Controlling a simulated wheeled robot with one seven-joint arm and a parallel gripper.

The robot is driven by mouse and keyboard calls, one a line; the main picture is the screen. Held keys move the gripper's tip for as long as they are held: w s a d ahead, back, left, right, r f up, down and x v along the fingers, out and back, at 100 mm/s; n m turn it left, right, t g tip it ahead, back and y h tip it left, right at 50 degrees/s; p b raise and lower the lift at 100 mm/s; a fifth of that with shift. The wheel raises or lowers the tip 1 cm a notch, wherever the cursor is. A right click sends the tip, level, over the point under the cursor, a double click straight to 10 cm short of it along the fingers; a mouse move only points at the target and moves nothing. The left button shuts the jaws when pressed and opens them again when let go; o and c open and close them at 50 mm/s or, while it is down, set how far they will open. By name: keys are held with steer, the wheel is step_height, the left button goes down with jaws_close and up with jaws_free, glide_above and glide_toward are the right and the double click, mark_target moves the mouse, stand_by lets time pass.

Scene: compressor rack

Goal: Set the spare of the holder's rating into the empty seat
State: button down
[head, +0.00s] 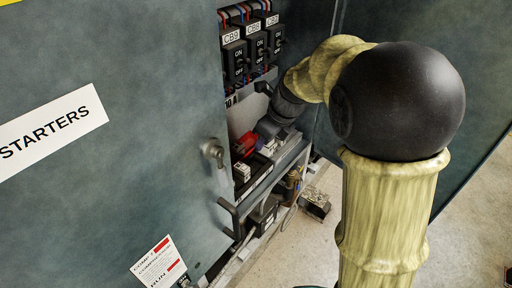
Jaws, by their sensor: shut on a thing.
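My gripper (262,131) reaches into the open cabinet bay below the breakers, its fingers pointing down and left. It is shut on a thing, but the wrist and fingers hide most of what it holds. A red part (245,144) shows just left of the fingers; I cannot tell whether it is held. The empty seat cannot be made out.
Breakers marked CB9, CB8 and a third (260,52) hang above my gripper with wires over them. Below the ledge (270,174) are pipes and fittings. Open floor (325,240) lies right.

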steer(key=a+f, duration=0.1)
steer(key=w+a+f+p, duration=0.1)
steer(key=shift+w+f, duration=0.25)
steer(key=shift+f, duration=0.05)
steer(key=shift+a+f, duration=0.1)
steer(key=shift+f, duration=0.15)
step_height(320, 180, down, 3)
steer(key=shift+f+p, duration=0.15)
steer(key=shift+p, duration=0.6)
steer(key=shift+w+a+f, duration=0.1)
steer(key=shift+w+f, duration=0.05)
steer(key=shift+f, duration=0.2)
steer(key=c, duration=1.2)
jaws_free()
steer(key=shift+r, duration=0.15)
